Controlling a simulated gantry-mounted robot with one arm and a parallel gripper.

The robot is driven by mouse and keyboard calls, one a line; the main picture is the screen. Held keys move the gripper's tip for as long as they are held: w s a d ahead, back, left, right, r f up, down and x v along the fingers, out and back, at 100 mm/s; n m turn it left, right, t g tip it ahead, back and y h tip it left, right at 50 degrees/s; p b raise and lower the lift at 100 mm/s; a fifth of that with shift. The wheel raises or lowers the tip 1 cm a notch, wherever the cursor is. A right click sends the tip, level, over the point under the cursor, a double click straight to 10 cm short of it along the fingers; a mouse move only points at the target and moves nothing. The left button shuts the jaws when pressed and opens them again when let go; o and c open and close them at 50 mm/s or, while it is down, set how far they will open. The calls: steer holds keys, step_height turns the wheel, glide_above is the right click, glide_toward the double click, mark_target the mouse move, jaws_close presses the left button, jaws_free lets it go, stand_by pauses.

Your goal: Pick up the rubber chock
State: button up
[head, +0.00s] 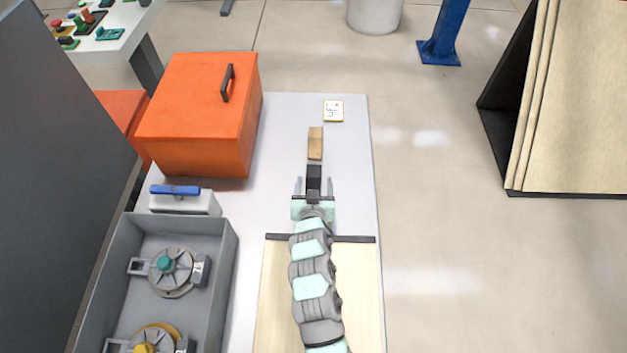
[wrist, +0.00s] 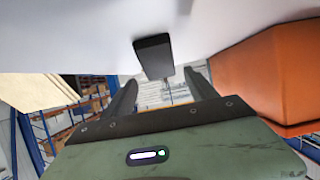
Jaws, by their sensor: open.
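The rubber chock (head: 314,177) is a small black block on the light grey tabletop, straight ahead of my arm in the head view. It also shows in the wrist view (wrist: 154,54) as a dark block at the upper middle. My gripper (head: 314,184) is open, with one finger on each side of the chock's near part in the head view. In the wrist view, the two dark fingers (wrist: 161,84) stand apart and the chock appears between and past their tips. I see no clear contact between fingers and chock.
A wooden block (head: 315,142) and a white printed card (head: 333,110) lie beyond the chock. An orange box (head: 197,115) and a white case with a blue handle (head: 184,201) stand left. A grey bin (head: 227,262) holds round parts. The table (head: 353,180) is clear on the right.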

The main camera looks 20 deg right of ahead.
mark_target(314, 179)
steer(key=x, duration=0.4)
steer(key=shift+w+a+r, duration=0.1)
steer(key=shift+w, duration=0.05)
steer(key=shift+c, duration=0.3)
jaws_close()
